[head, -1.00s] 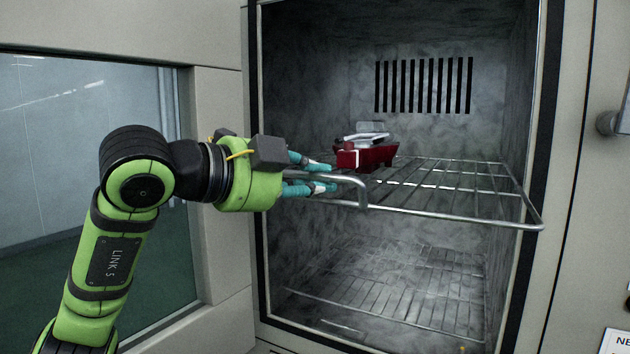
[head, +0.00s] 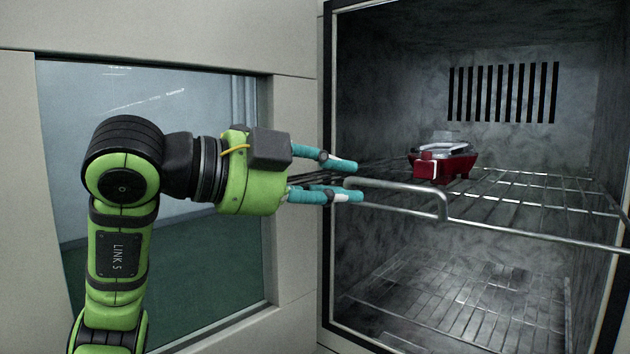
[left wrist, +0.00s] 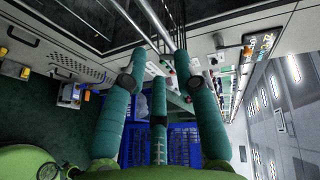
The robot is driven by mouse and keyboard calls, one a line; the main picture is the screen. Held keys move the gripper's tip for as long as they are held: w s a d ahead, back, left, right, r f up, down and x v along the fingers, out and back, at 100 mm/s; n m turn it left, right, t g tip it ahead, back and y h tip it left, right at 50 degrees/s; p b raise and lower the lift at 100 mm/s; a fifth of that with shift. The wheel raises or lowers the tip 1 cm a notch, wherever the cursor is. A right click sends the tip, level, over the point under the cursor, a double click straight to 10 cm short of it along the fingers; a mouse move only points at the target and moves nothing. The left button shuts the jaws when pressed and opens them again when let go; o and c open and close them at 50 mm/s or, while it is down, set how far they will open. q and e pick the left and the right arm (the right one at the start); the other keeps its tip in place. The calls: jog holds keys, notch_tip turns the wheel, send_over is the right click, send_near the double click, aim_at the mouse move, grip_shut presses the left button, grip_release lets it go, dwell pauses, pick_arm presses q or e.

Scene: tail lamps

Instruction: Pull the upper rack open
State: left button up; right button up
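The upper rack (head: 530,232) is a metal wire shelf in the open chamber. Its front rail crosses in front of the chamber's right frame, so it stands out past the opening. A bent metal handle (head: 443,205) is at its front left. A red tail lamp (head: 445,165) with a pale top sits on the rack. My left gripper (head: 358,181) is open at the left end of the handle, its teal fingers above and below the bars. In the left wrist view, two metal rods (left wrist: 160,18) run between the spread fingers (left wrist: 168,68). My right gripper is out of view.
A lower wire rack (head: 450,300) lies at the chamber floor. A dark slotted vent (head: 503,92) is in the back wall. A pale wall with a window (head: 175,190) stands left of the chamber, behind my left arm.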

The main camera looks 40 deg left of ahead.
pick_arm(q)
jog(key=shift+v, duration=1.5)
jog(key=shift+f, duration=0.1)
